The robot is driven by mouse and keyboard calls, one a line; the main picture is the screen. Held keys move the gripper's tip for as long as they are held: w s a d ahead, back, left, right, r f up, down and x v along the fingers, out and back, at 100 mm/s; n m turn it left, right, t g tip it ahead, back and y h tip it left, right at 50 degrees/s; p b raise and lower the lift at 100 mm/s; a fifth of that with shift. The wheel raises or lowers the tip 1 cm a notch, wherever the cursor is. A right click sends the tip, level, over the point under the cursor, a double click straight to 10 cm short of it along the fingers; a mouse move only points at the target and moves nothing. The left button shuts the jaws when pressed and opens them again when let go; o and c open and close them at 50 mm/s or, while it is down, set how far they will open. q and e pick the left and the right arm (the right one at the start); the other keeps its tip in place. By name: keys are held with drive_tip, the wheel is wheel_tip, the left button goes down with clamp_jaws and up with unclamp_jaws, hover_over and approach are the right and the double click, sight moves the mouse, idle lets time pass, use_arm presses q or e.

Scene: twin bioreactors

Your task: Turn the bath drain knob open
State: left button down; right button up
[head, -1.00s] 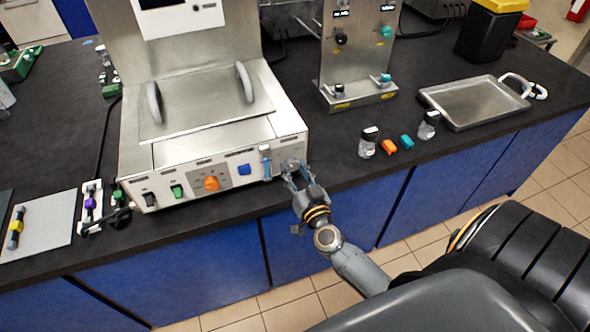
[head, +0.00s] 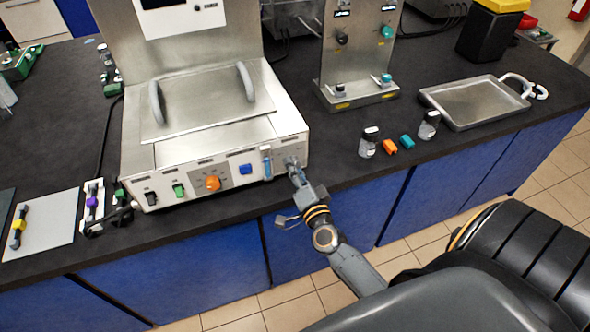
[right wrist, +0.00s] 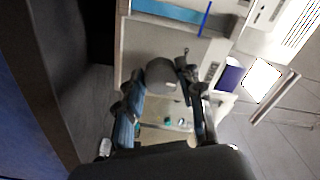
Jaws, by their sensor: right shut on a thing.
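The water bath (head: 215,150) is a steel and white box with a lid and a front panel. Its grey drain knob (right wrist: 162,75) sits at the right end of that panel, mostly hidden by my gripper in the head view. My right gripper (head: 293,165) reaches the panel's right end from the front. In the right wrist view its two fingers (right wrist: 160,80) lie on either side of the knob, shut on it. Whether the drain is open cannot be told. My left gripper is not in view.
Vials (head: 368,142) and small orange and teal blocks stand to the right, near a metal tray (head: 470,102). The counter's front edge lies below my gripper.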

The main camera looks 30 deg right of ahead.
drive_tip(key=shift+r+m+b, duration=0.1)
drive_tip(key=shift+m+b, duration=0.45)
drive_tip(key=shift+m, duration=3.55)
drive_tip(key=o, duration=1.2)
drive_tip(key=shift+s, duration=0.1)
drive_tip(key=v, duration=1.1)
drive_tip(key=shift+s+a, duration=0.2)
drive_tip(key=shift+s, duration=0.2)
